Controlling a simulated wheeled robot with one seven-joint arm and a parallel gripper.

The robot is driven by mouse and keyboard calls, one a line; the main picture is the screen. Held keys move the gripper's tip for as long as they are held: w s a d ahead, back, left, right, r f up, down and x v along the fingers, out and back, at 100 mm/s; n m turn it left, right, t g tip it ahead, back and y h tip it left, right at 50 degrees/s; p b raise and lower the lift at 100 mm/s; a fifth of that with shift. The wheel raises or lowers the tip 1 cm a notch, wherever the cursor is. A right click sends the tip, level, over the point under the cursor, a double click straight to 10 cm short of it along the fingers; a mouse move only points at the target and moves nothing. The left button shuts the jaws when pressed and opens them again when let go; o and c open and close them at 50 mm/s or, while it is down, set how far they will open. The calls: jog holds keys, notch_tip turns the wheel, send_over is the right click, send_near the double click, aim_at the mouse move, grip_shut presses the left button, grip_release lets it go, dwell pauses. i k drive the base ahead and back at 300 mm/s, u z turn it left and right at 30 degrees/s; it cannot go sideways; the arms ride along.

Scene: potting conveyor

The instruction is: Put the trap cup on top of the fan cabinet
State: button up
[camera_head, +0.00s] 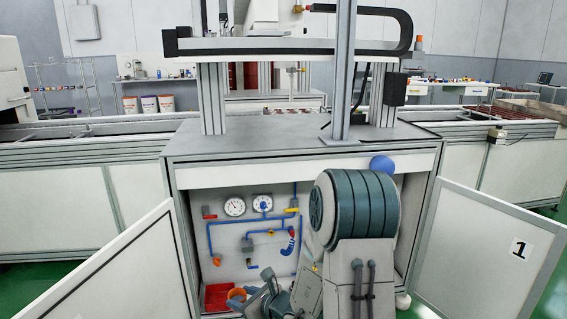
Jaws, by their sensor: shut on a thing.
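The fan cabinet, as I take it, is the white cabinet with a grey top (260,138) in the middle of the head view, its front open. My gripper (250,299) is low inside the opening, at the bottom of the picture. The fingers are partly hidden by my wrist.
Two open doors flank the cabinet, the left one (120,265) and the right one (490,250), marked 1. Gauges (235,206) and blue pipes (225,252) line the back wall. A post (343,70) and gantry stand on the top; its front left is clear.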

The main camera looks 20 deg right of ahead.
aim_at(275, 139)
jog(key=z, duration=1.25)
jog(key=i, duration=0.75)
jog(key=u, duration=1.8)
